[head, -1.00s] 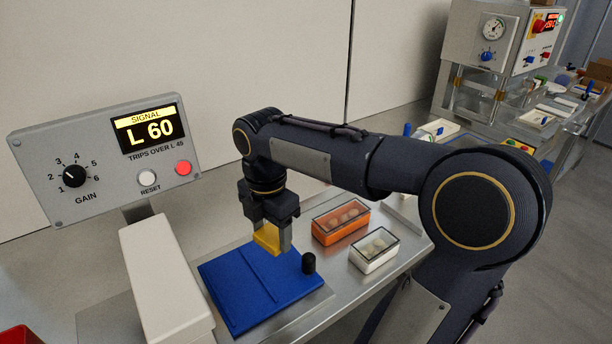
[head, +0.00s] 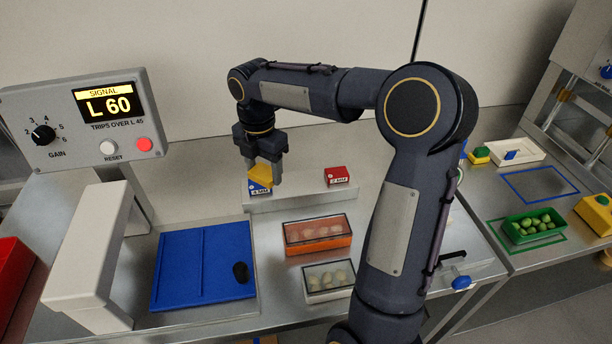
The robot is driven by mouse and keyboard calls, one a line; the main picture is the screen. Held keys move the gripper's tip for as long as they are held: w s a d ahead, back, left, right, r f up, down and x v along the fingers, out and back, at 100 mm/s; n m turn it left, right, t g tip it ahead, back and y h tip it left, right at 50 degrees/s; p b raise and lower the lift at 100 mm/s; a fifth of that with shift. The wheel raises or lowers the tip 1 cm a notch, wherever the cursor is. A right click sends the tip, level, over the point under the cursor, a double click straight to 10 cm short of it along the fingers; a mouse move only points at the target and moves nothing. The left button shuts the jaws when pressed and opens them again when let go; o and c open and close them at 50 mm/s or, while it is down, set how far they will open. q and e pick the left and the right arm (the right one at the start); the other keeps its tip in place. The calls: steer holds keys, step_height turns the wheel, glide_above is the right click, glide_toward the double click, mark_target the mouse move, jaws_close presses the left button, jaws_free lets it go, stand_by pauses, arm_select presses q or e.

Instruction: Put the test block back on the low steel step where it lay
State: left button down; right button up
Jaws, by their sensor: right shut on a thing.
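My right gripper (head: 264,178) is shut on a yellow block (head: 260,176), which I take to be the test block. It hangs over the left part of the low steel step (head: 300,196). A blue block (head: 260,188) with a white label shows directly under the yellow one in the picture. I cannot tell whether the two touch, or whether the yellow block rests on anything. A red block (head: 338,175) with a white label stands on the step to the right. My left gripper is out of view.
A white housing (head: 92,260) and the signal panel (head: 75,125) stand left. The step between blue and red blocks looks clear.

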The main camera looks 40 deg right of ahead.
steer(key=w+d+f+p, duration=0.2)
steer(key=d+f, duration=0.1)
steer(key=d, duration=0.4)
steer(key=p, duration=0.2)
glide_above(299, 183)
steer(key=a, duration=0.1)
step_height(299, 183, down, 5)
steer(key=shift+s+f, duration=0.15)
steer(key=shift+d+f, duration=0.5)
steer(key=shift+f, duration=0.2)
steer(key=f, duration=0.3)
steer(key=shift+w+f, duration=0.1)
steer(key=shift+w, duration=0.1)
steer(key=shift+f, duration=0.2)
steer(key=o, duration=1)
steer(key=shift+o, duration=0.3)
steer(key=shift+r, duration=0.1)
